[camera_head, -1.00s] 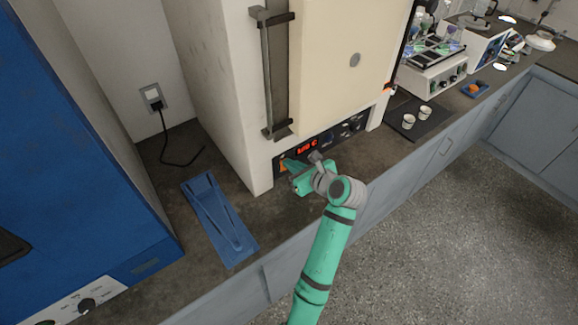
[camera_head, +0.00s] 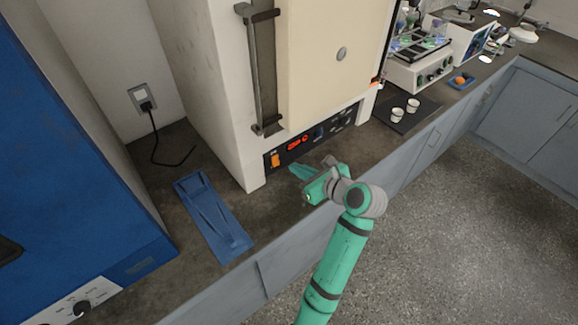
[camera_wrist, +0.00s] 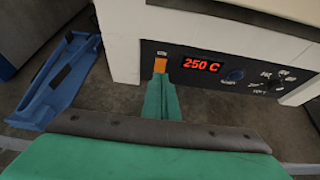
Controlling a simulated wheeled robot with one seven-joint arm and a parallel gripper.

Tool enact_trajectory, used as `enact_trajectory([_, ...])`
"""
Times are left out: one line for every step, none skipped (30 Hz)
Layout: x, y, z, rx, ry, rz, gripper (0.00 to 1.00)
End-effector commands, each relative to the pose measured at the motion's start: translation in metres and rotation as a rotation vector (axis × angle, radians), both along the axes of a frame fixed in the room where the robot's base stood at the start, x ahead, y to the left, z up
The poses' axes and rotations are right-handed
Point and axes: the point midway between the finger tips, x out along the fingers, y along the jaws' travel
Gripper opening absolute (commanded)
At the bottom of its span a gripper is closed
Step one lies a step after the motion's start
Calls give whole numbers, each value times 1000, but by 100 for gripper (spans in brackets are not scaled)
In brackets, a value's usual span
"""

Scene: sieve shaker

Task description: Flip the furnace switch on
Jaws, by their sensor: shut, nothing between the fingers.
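The furnace (camera_head: 225,90) is a large cream cabinet with a dark control panel (camera_head: 325,136) along its bottom. Its orange switch (camera_head: 275,160) sits at the panel's left end and shows lit orange; it also shows in the wrist view (camera_wrist: 160,65). The red display in the wrist view (camera_wrist: 201,65) reads 250 C. My gripper (camera_head: 293,168) has its green fingers shut and empty. It is in front of the panel, a little right of the switch and apart from it in the head view. In the wrist view the fingertips (camera_wrist: 160,78) appear just below the switch.
A blue tray-like holder (camera_head: 188,190) lies on the counter to the left. A blue machine (camera_head: 75,150) stands at the far left. Two white cups on a dark mat (camera_head: 418,118) and lab devices are to the right. A black cord hangs from the wall outlet (camera_head: 142,98).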

Motion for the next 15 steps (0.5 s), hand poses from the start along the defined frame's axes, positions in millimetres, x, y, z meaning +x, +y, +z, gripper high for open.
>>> enact_trajectory([-6, -5, 7, -1, -3, -3, 0])
enact_trajectory([-9, -7, 11, -1, -3, -2, 0])
enact_trajectory([-13, -10, 15, 0, -3, -1, 0])
enact_trajectory([-16, -12, 18, -1, -3, -1, 0])
enact_trajectory([-19, -14, 21, -2, -2, -1, 0])
enact_trajectory([-22, -16, 24, 0, -3, -1, 0])
enact_trajectory([-24, -18, 26, 0, -1, -2, 0])
enact_trajectory([-26, -19, 28, 0, -1, -1, 0])
enact_trajectory([-29, -20, 30, 1, -2, -1, 0])
enact_trajectory([-30, -20, 31, 1, -2, 0, 0])
enact_trajectory([-31, -21, 32, 1, -1, 0, 0])
enact_trajectory([-32, -22, 33, 1, -1, 1, 0])
enact_trajectory([-33, -22, 33, 1, 1, 0, 0])
enact_trajectory([-33, -22, 33, 1, 1, 0, 0])
enact_trajectory([-33, -22, 34, 1, 1, 0, 0])
